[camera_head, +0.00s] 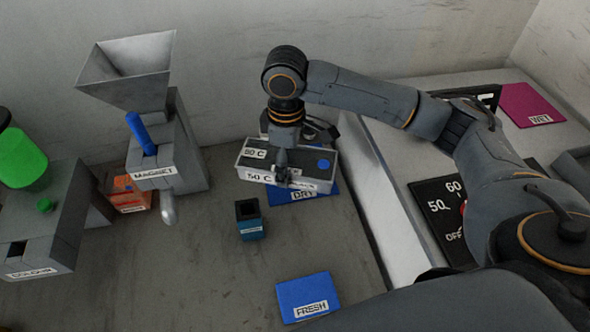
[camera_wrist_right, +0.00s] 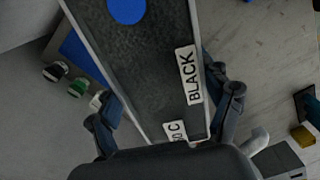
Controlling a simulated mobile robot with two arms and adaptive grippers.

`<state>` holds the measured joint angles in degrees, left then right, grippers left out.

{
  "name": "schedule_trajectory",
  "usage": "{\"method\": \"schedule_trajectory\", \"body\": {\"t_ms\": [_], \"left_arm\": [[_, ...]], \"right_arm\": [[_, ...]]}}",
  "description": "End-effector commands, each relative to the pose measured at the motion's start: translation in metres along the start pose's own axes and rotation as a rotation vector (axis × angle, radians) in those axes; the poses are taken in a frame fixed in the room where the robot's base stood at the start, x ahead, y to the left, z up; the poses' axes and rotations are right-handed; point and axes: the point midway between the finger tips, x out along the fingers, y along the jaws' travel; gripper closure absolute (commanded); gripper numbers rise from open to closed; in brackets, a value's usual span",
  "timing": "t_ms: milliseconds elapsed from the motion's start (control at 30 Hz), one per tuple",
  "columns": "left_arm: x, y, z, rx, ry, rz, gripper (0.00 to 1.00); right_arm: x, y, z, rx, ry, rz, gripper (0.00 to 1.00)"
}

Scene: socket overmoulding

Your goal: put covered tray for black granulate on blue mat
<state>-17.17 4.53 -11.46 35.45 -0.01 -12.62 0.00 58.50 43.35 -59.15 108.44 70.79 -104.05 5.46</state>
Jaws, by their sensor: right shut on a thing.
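The covered tray for black granulate (camera_head: 306,170) is a long grey box with a dark speckled top, a blue dot and white labels, one reading BLACK. In the right wrist view the tray (camera_wrist_right: 145,65) runs up between my fingers. My right gripper (camera_head: 283,172) comes down from above and is shut on it, with one finger (camera_wrist_right: 108,118) on each side. The tray is over the blue mat labelled DRY (camera_head: 303,195) and hides most of it. I cannot tell whether it touches the mat. My left gripper is not in view.
A small blue container (camera_head: 250,228) stands just in front of the tray. Another blue mat labelled FRESH (camera_head: 308,297) lies nearer. The magnet hopper machine (camera_head: 170,150) and an orange box (camera_head: 128,192) are to the left. A low wall (camera_head: 372,190) runs on the right.

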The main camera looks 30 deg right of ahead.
Motion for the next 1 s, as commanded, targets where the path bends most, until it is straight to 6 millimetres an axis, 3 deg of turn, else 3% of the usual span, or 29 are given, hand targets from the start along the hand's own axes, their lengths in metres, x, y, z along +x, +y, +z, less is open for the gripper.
{"method": "schedule_trajectory", "body": {"t_ms": [300,600,833,1000], "left_arm": [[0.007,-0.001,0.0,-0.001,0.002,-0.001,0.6],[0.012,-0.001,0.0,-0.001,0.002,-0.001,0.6],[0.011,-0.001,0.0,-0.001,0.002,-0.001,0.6],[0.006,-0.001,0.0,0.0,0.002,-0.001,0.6]], "right_arm": [[0.034,0.046,-0.016,-0.593,0.001,-0.002,0.74],[0.066,0.075,-0.017,-1.062,0.001,0.0,0.74],[0.082,0.082,-0.015,-1.203,0.0,0.0,0.74],[0.112,0.082,-0.014,-1.212,-0.001,-0.002,0.74]]}}
